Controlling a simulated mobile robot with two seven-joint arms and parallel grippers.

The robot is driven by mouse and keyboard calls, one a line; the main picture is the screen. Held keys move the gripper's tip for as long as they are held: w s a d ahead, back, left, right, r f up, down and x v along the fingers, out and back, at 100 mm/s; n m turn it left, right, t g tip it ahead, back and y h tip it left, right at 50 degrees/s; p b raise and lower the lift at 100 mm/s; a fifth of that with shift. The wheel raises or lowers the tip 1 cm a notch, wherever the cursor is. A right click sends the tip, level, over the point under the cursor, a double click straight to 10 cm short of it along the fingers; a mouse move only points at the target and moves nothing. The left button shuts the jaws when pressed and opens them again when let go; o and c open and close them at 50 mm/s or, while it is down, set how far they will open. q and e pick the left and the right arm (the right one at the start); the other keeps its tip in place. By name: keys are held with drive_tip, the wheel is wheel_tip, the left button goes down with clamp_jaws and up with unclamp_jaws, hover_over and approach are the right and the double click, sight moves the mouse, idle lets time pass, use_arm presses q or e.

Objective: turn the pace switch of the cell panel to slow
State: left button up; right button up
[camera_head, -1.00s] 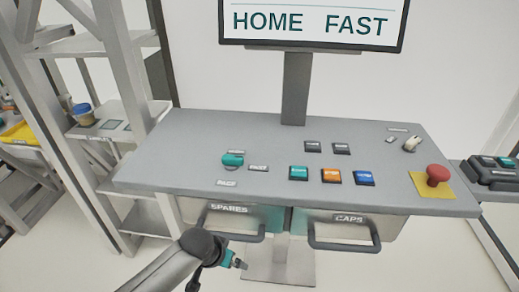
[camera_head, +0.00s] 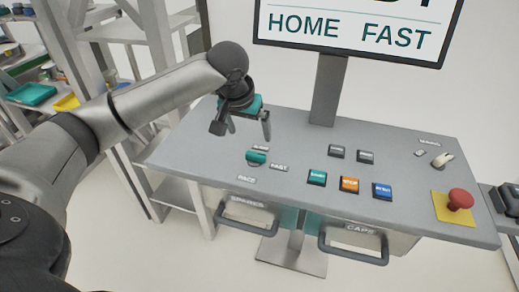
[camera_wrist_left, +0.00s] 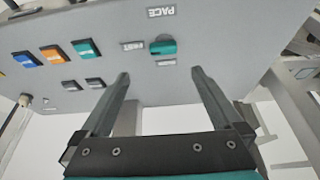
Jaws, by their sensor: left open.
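The pace switch, a teal knob (camera_head: 256,157), sits on the left part of the grey cell panel (camera_head: 400,160). Small labels surround it, one reading FAST (camera_head: 279,167) and one PACE (camera_head: 246,179). Which way the knob points is hard to tell. The screen (camera_head: 347,30) reads HOME and FAST. My left gripper (camera_head: 243,132) is open and empty, above the panel just behind the knob. In the left wrist view the knob (camera_wrist_left: 162,47) shows beyond and between the open fingertips (camera_wrist_left: 160,73), apart from them. My right gripper is not in view.
Teal, orange and blue buttons (camera_head: 350,185) and two dark ones lie right of the knob. A red mushroom button (camera_head: 459,200) on a yellow plate and a small lever switch (camera_head: 442,160) are at the right. Drawers with handles (camera_head: 353,245) hang below. The screen post (camera_head: 328,90) rises behind.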

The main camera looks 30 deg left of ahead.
sight(255, 154)
use_arm(q)
drive_tip(key=x, duration=0.9)
drive_tip(key=b+x, duration=0.1)
drive_tip(key=x, duration=0.4)
drive_tip(key=shift+w+a+f, duration=0.1)
drive_tip(key=shift+w+a, duration=0.2)
drive_tip(key=shift+a, duration=0.05)
drive_tip(key=c, duration=1.2)
drive_tip(key=shift+c, duration=0.2)
